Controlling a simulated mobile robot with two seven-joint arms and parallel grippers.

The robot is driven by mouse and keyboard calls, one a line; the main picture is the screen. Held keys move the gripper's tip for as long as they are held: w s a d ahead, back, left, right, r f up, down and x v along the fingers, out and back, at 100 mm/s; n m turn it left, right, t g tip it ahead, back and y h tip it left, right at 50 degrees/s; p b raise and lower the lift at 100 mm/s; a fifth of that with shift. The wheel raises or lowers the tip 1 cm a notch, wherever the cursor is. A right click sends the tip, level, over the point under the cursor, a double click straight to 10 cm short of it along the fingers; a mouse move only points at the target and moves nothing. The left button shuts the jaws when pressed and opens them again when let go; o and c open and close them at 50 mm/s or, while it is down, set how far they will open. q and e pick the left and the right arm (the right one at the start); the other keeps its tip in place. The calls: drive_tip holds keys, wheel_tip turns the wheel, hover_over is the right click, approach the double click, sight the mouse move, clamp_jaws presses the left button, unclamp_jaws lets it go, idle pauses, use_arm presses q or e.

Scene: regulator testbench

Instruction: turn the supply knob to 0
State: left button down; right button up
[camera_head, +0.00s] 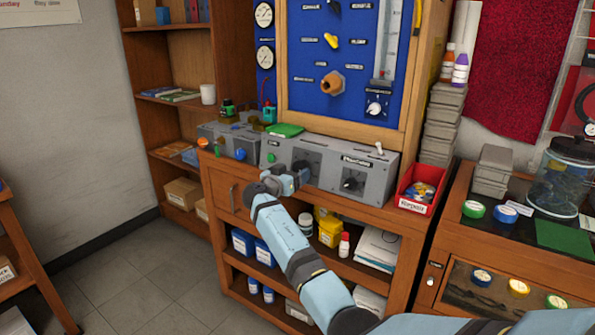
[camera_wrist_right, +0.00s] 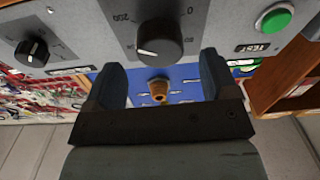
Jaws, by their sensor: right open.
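A grey control box (camera_head: 322,153) sits on the wooden bench. My right gripper (camera_head: 284,180) is just in front of its face, open and empty. In the right wrist view a dark round knob (camera_wrist_right: 160,40) with a printed scale, including 0 and 200, lies between and just beyond my open fingers (camera_wrist_right: 160,64). They appear apart from it. In the head view this knob (camera_head: 304,168) is partly behind the gripper. Another black knob (camera_head: 353,182) sits further right on the box; it also shows in the wrist view (camera_wrist_right: 32,51). I cannot read a supply label. My left gripper is not seen.
A green test button (camera_wrist_right: 275,18) sits beside the scaled knob. Above the box stands a blue board (camera_head: 340,55) with fittings and gauges. A red bin (camera_head: 422,188) stands right of the box, a smaller grey unit (camera_head: 228,139) left of it. Floor at left is clear.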

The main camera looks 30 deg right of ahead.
sight(298, 168)
drive_tip(key=shift+x, duration=1.55)
drive_tip(key=shift+c, duration=0.3)
drive_tip(key=c, duration=0.9)
drive_tip(key=shift+o, duration=0.2)
